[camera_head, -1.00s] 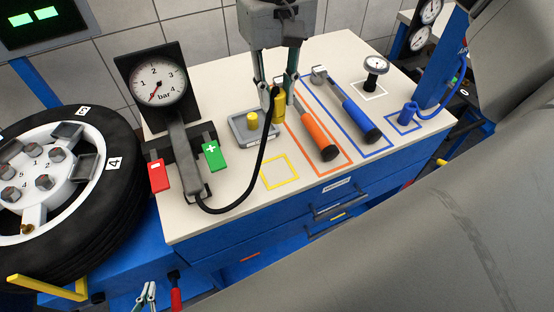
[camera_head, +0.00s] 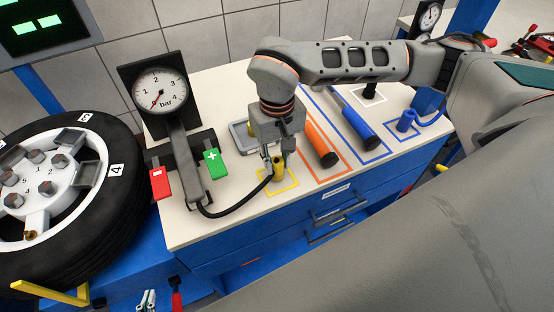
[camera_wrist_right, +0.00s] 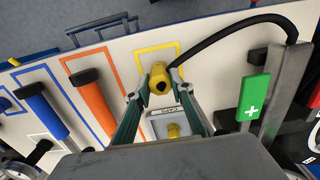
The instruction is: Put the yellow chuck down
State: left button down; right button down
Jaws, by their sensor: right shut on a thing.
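The yellow chuck (camera_head: 279,169) is upright between the fingers of my right gripper (camera_head: 277,162), at the yellow outlined square (camera_head: 290,184) on the table top. It is at or just above the surface; I cannot tell if it touches. In the right wrist view the chuck (camera_wrist_right: 160,77) sits between my right fingertips (camera_wrist_right: 158,84), with the yellow outline (camera_wrist_right: 139,62) around and behind it. The black hose (camera_head: 243,206) runs from it to the gauge. At the bottom left edge, pale prongs (camera_head: 147,300) may be my left gripper; they are cut off.
The orange tool (camera_head: 322,145) and blue tool (camera_head: 357,124) lie in outlines to the right. The grey tray (camera_wrist_right: 172,125) is behind the chuck. The gauge (camera_head: 160,91) with its red (camera_head: 160,183) and green (camera_head: 213,161) buttons stands left. A wheel (camera_head: 60,190) is far left.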

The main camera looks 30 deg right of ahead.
jog(key=shift+f, duration=0.35)
jog(key=shift+f, duration=0.15)
jog(key=c, duration=1.8)
grip_release()
jog(key=shift+o, duration=0.2)
